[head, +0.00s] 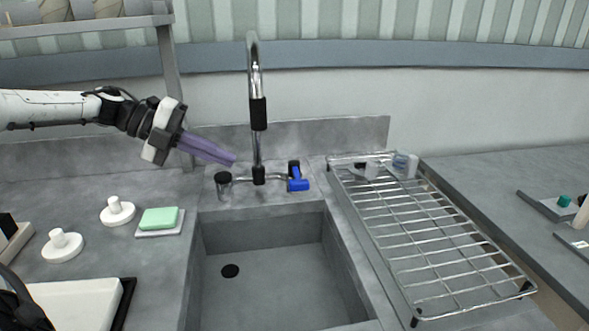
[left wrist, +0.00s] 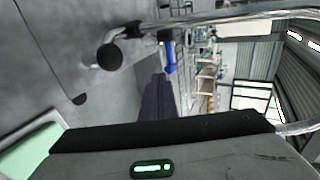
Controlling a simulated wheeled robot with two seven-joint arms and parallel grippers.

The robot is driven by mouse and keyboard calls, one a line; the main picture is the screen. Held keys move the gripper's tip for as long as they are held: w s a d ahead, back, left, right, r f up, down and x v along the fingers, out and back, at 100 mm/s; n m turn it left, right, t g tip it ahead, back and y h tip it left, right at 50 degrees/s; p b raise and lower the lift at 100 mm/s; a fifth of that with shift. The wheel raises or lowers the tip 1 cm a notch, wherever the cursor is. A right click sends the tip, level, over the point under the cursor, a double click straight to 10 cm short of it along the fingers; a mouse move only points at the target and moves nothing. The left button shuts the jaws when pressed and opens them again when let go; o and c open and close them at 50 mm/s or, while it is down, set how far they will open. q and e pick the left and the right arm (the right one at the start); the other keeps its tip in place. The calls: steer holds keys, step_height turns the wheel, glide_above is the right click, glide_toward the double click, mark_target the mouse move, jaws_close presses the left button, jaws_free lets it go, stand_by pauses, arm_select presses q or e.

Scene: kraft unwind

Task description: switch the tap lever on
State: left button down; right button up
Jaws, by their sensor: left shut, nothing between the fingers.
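The tap (head: 257,112) is a tall chrome spout with black collars behind the sink. Its blue lever (head: 298,183) sits on the right end of the tap's cross pipe, and a black knob (head: 222,178) is on the left end. My left gripper (head: 233,160) reaches in from the left with its purple fingers shut and empty. The fingertips show just left of the spout, above the cross pipe and apart from the blue lever. In the left wrist view the blue lever (left wrist: 169,57) shows beyond the fingers (left wrist: 156,97). My right gripper is not in view.
The grey sink (head: 275,270) is empty. A wire drying rack (head: 425,230) stands to its right. A green sponge (head: 159,218) on a small dish and two white knobbed discs (head: 117,211) lie on the left counter. A shelf post (head: 175,100) rises behind my left arm.

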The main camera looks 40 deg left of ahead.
arm_select(q)
steer(key=d+r+p+x, duration=0.1)
steer(key=p+x, duration=0.1)
steer(key=x, duration=1.1)
steer(key=shift+w+r, duration=0.2)
steer(key=shift+r, duration=0.2)
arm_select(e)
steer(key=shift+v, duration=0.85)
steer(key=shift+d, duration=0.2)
arm_select(q)
steer(key=shift+d, duration=0.2)
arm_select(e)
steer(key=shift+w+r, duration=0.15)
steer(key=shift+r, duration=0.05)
